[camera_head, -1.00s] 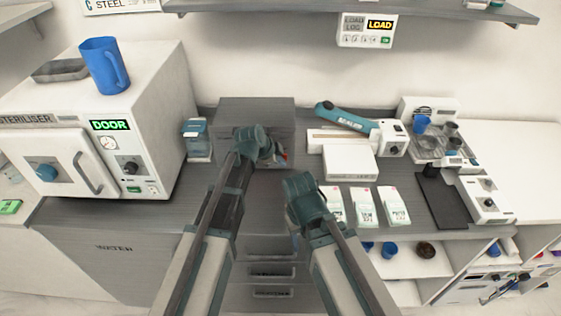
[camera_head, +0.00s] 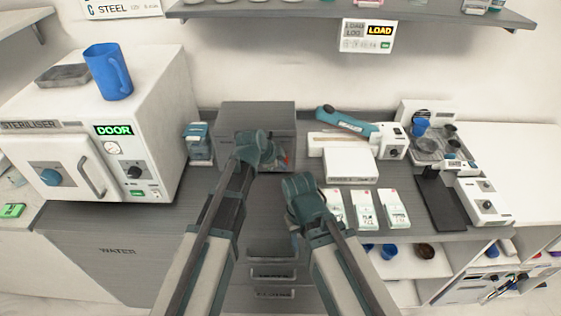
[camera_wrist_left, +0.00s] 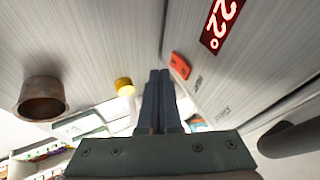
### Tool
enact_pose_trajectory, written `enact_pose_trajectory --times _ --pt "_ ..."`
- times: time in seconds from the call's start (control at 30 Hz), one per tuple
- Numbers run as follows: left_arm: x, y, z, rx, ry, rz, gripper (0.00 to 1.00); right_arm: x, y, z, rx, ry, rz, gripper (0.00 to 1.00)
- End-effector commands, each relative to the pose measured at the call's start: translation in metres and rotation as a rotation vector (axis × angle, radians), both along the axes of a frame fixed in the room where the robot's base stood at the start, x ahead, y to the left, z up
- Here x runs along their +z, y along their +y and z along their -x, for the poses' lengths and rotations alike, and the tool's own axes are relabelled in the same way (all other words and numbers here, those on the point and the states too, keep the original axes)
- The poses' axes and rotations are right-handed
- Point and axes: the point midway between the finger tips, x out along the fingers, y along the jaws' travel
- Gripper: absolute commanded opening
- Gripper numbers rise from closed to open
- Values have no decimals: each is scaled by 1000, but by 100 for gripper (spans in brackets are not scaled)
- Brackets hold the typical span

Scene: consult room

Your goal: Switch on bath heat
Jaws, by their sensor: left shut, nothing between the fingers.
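The bath appears to be the grey box (camera_head: 258,118) at the back middle of the counter, its front partly hidden by my left arm. In the left wrist view a grey panel carries a red display (camera_wrist_left: 219,22) reading 22°, an orange-red switch (camera_wrist_left: 180,66) and a yellow knob (camera_wrist_left: 125,86). My left gripper (camera_head: 278,160) is in front of the box. In the wrist view its shut fingers (camera_wrist_left: 160,74) end just left of the switch; contact cannot be told. My right gripper (camera_head: 303,190) is lower right, its fingers hidden.
The steriliser (camera_head: 155,130) with a blue mug (camera_head: 108,72) on top stands left. A dark mat (camera_head: 440,203) is farther right. A brown cylinder (camera_wrist_left: 42,98) shows in the wrist view.

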Motion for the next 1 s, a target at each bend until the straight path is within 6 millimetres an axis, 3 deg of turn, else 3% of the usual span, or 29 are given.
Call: enact_pose_trajectory --times 0.1,0.4,0.6,1.0 --pt "4 -5 25 0 0 -1 0 4 0 0 0 0 0 50" --pt "56 15 46 4 1 0 0 56 0 0 1 0 0 50" --pt "80 27 60 2 1 -1 0 80 0 0 2 0 0 50" --pt "84 31 64 1 1 0 0 84 0 0 3 0 0 50"
